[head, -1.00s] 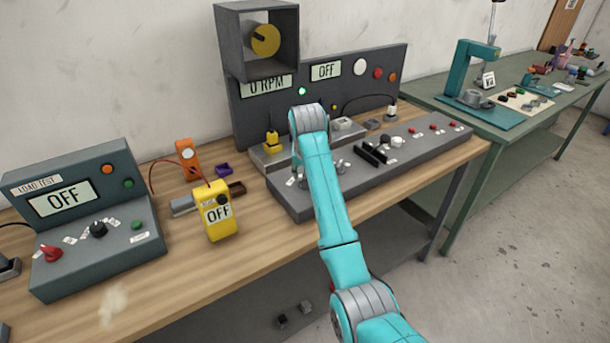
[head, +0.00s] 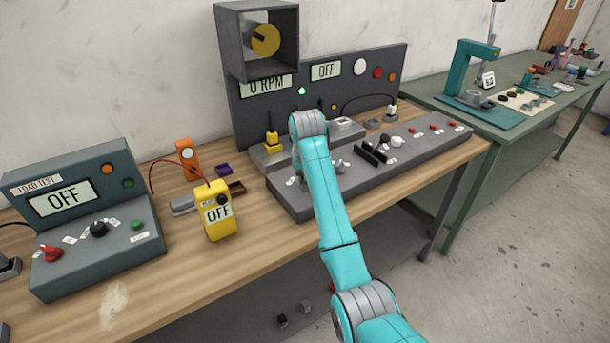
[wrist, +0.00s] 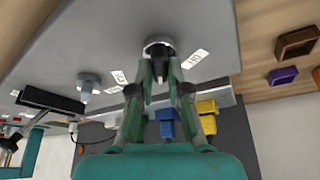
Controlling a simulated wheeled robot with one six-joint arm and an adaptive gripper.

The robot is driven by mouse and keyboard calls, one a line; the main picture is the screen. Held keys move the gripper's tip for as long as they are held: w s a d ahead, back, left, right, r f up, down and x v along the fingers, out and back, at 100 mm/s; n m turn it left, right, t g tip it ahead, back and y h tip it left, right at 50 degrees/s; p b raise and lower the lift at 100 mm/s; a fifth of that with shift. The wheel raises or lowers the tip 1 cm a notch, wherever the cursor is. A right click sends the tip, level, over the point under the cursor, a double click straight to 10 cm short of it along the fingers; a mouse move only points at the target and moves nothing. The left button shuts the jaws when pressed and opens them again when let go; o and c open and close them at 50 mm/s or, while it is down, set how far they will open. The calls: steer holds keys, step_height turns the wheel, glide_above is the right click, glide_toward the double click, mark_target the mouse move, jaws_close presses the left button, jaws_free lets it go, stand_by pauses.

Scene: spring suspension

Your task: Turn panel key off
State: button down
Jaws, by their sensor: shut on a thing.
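The panel key (wrist: 158,48) shows in the wrist view as a dark key in a round silver lock on the grey control panel (wrist: 95,35). An ON label (wrist: 195,59) lies to its right and an OFF label (wrist: 119,78) to its left. My gripper (wrist: 160,78) has a finger on each side of the key and is shut on it. The key's exact angle is hard to tell. In the head view my arm hides the key and the gripper at the left part of the long control panel (head: 320,200).
The upright panel behind shows a 0 RPM display (head: 267,86), an OFF display (head: 325,71) and a lit green lamp (head: 301,91). A silver knob (wrist: 87,87) and a black block (wrist: 52,99) stand near the gripper. A yellow meter (head: 217,212) stands left of the panel.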

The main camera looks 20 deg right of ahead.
steer(key=shift+n, duration=0.3)
steer(key=n+y, duration=0.2)
steer(key=n, duration=0.3)
steer(key=shift+d+n, duration=0.15)
steer(key=shift+n, duration=0.15)
steer(key=n+y, duration=0.1)
steer(key=n, duration=0.1)
steer(key=n+g+y, duration=0.1)
steer(key=n, duration=0.2)
steer(key=shift+n, duration=0.3)
steer(key=shift+g, duration=0.3)
steer(key=c, duration=1.1)
jaws_free()
steer(key=v, duration=0.7)
steer(key=shift+d+r, duration=0.2)
